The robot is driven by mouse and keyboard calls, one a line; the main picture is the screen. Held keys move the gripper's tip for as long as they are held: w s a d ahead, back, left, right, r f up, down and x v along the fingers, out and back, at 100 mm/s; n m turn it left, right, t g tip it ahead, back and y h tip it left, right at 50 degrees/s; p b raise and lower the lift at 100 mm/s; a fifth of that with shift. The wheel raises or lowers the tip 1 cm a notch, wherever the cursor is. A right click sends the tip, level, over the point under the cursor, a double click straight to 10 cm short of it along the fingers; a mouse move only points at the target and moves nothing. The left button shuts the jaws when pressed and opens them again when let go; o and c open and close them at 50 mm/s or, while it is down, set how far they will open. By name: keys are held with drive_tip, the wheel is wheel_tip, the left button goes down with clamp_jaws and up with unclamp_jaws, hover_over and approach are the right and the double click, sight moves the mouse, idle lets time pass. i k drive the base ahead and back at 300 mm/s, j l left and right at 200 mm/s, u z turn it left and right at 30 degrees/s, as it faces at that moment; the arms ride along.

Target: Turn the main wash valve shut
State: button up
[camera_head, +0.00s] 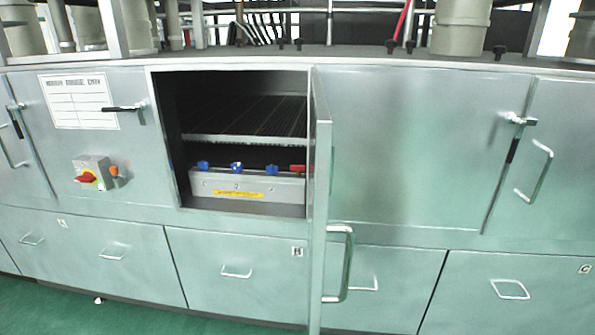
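A grey valve box (247,188) with a yellow label (238,193) sits on the floor of an open compartment. Several small valve handles stand in a row along its top. Three are blue: a left one (203,165), a middle one (236,167) and a right one (271,169). A red handle (297,168) is at the right end, close to the open door's edge, and lies roughly level. I cannot read which handle is the main wash valve. My gripper is not in view.
The compartment door (320,200) stands open toward me, with a bar handle (340,264). A slatted shelf (246,141) hangs above the valves. A red rotary switch (88,177) is on the left panel. Closed drawers (235,272) run below. Green floor shows at lower left.

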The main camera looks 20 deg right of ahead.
sight(298, 169)
drive_tip(key=u, duration=1.5)
drive_tip(key=i+l+u, duration=0.1)
drive_tip(key=i, duration=0.35)
drive_tip(key=i+l+u, duration=0.15)
drive_tip(key=i+l, duration=0.15)
drive_tip(key=i, duration=0.2)
drive_tip(key=i+l+u, duration=0.1)
drive_tip(key=i+l, duration=0.2)
drive_tip(key=i, duration=0.15)
drive_tip(key=i+l+z, duration=0.25)
drive_tip(key=i, duration=0.2)
drive_tip(key=i+z, duration=0.25)
drive_tip(key=i, duration=0.15)
drive_tip(key=i+z, duration=0.15)
drive_tip(key=z, duration=0.25)
drive_tip(key=i+l+z, duration=0.1)
drive_tip(key=z, duration=0.3)
drive_tip(key=i+z, duration=0.35)
drive_tip(key=j+z, duration=0.1)
drive_tip(key=z, duration=0.3)
